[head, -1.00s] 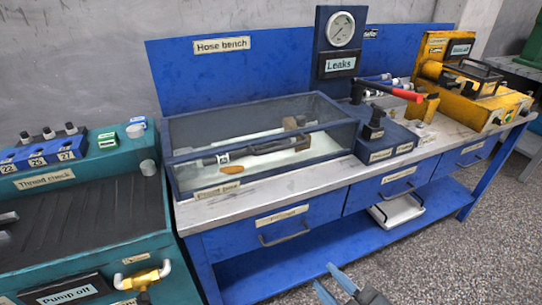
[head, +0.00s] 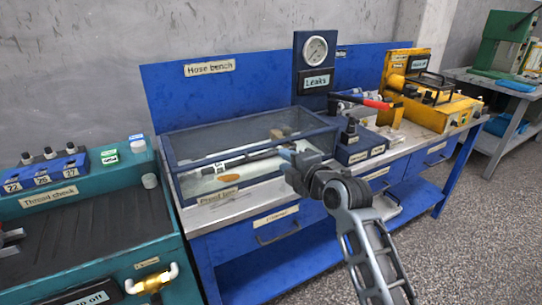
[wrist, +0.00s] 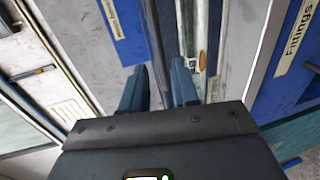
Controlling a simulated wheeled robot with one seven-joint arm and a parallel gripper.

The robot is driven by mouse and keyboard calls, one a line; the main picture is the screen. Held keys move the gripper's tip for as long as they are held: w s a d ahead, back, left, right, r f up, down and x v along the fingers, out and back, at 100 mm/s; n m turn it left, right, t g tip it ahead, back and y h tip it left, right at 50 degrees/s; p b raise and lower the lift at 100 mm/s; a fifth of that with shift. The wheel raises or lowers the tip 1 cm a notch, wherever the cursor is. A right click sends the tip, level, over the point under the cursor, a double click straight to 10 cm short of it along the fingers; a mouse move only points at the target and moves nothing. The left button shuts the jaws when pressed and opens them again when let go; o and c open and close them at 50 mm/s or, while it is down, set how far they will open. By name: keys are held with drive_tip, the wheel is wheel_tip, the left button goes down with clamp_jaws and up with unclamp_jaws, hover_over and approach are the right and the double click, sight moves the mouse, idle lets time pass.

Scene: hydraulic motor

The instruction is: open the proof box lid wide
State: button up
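The proof box (head: 172,176) is a clear box with a dark blue frame, on the left of the hose bench. Its lid (head: 225,135) looks shut. A hose with metal fittings (head: 232,162) and a small orange piece (head: 228,177) show inside through the panes. My gripper (head: 287,156) is at the box's front right corner, close to the upper front edge. In the wrist view its two fingers (wrist: 160,75) stand apart, with a dark blue frame bar (wrist: 153,30) between them in the picture. I cannot tell whether they touch it.
A gauge panel (head: 313,68) marked Leaks stands behind the box. A valve block with a red handle (head: 374,103) and a yellow machine (head: 432,105) stand to the right. The teal thread check station (head: 85,215) adjoins at left. Grey floor is open in front.

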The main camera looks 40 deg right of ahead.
sight(274, 154)
drive_tip(key=p+x, duration=0.1)
drive_tip(key=x, duration=0.6)
drive_tip(key=shift+w, duration=0.1)
drive_tip(key=shift+c, duration=0.4)
clamp_jaws()
